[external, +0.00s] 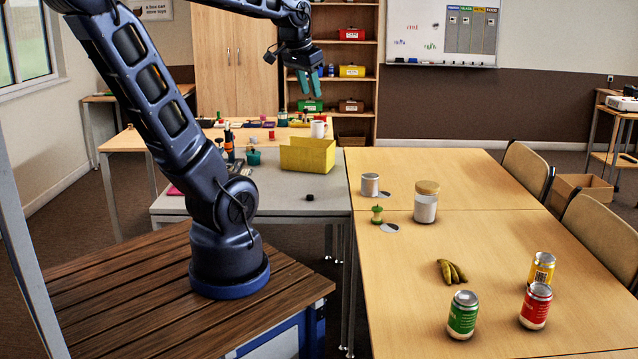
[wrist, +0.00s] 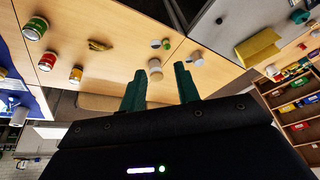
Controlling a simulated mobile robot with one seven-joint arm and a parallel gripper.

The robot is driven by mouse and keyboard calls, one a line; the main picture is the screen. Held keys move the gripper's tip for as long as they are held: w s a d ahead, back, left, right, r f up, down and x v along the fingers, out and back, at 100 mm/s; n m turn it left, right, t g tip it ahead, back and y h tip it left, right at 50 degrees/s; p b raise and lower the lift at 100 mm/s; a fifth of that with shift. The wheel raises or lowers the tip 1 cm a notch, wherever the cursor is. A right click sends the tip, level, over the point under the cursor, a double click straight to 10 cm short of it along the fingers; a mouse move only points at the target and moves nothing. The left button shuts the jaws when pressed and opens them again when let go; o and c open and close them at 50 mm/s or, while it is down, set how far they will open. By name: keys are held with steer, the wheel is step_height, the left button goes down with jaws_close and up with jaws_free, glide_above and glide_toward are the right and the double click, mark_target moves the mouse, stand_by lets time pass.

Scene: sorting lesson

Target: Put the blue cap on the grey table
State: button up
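The grey table (external: 265,190) stands left of the wooden tables; part of it also shows at the top of the wrist view (wrist: 222,38). On it lies a small dark, nearly black piece (external: 310,197), also seen in the wrist view (wrist: 219,20); I cannot tell whether it is a cap. I cannot make out a clearly blue cap in either view. My gripper (external: 309,84) is raised high, in front of the shelf in the external view. Its green fingers are apart, with nothing between them, also in the wrist view (wrist: 160,88).
A yellow open box (external: 308,155) and a teal pot (external: 254,158) stand on the grey table. The wooden table (external: 400,295) holds a white-filled jar (external: 426,203), a tin (external: 370,185), an apple core (external: 377,214), bananas (external: 452,271) and several cans. The grey table's front is mostly bare.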

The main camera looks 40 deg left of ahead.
steer(key=s+d+f, duration=0.3)
steer(key=s+f, duration=0.1)
steer(key=s, duration=0.3)
steer(key=shift+d+f+n+h, duration=0.15)
steer(key=shift+d+n+h, duration=0.05)
steer(key=shift+n+h, duration=0.1)
